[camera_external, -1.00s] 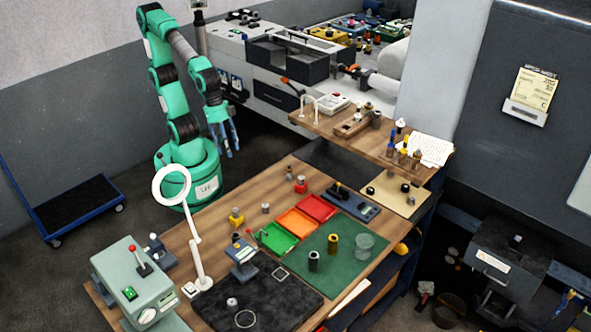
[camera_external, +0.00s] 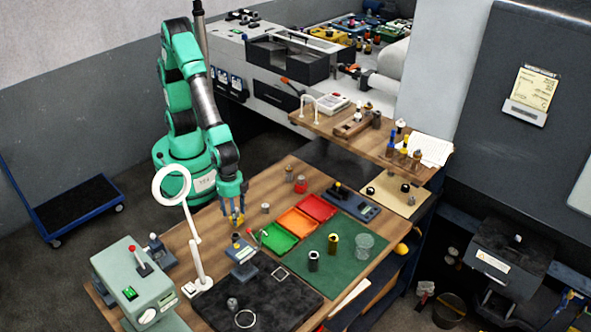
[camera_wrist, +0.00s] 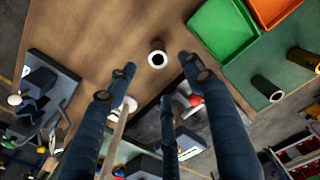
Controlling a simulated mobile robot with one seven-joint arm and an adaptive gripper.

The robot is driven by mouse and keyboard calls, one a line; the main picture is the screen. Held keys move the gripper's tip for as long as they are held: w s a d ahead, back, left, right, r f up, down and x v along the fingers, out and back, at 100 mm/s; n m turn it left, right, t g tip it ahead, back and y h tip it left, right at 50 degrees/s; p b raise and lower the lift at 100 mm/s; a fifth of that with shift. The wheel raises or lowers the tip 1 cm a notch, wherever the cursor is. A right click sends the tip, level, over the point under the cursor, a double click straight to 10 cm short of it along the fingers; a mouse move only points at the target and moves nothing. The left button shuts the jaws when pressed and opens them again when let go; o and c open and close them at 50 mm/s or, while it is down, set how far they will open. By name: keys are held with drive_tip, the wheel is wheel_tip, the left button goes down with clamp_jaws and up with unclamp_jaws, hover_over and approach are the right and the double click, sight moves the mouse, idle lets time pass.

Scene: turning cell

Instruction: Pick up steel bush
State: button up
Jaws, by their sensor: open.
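In the wrist view, a hollow dark-bodied bush (camera_wrist: 157,55) with a bright ring end stands upright on bare wood, beyond and between my spread fingertips, apart from them. My gripper (camera_wrist: 155,75) is open and empty. In the external view my gripper (camera_external: 233,205) points down over the bench's rear left, close to a yellow object it partly covers. A dark grey bush (camera_external: 314,261) and a brass-coloured bush (camera_external: 333,244) stand on the green mat. A small grey metal cylinder (camera_external: 265,208) stands on the wood. I cannot tell which external-view piece matches the one between my fingertips.
Green (camera_external: 278,238), orange (camera_external: 296,222) and red (camera_external: 318,207) trays lie right of my gripper. A white magnifier lamp (camera_external: 197,262) and a blue-grey device (camera_external: 242,256) stand in front. A red-topped piece (camera_external: 300,185) is behind. Bare wood lies between them.

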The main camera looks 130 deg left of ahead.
sight(236, 240)
drive_tip(key=shift+w+d+f, duration=0.15)
drive_tip(key=shift+d+f, duration=0.15)
drive_tip(key=shift+f, duration=0.3)
drive_tip(key=shift+f, duration=0.1)
wheel_tip(236, 240, down, 8)
drive_tip(key=shift+f, duration=0.2)
idle(0.5)
drive_tip(key=shift+w+d+f, duration=0.1)
drive_tip(key=shift+d+f, duration=0.05)
drive_tip(key=shift+f, duration=1.15)
drive_tip(key=shift+d+f, duration=0.1)
drive_tip(key=shift+f, duration=1.2)
clamp_jaws()
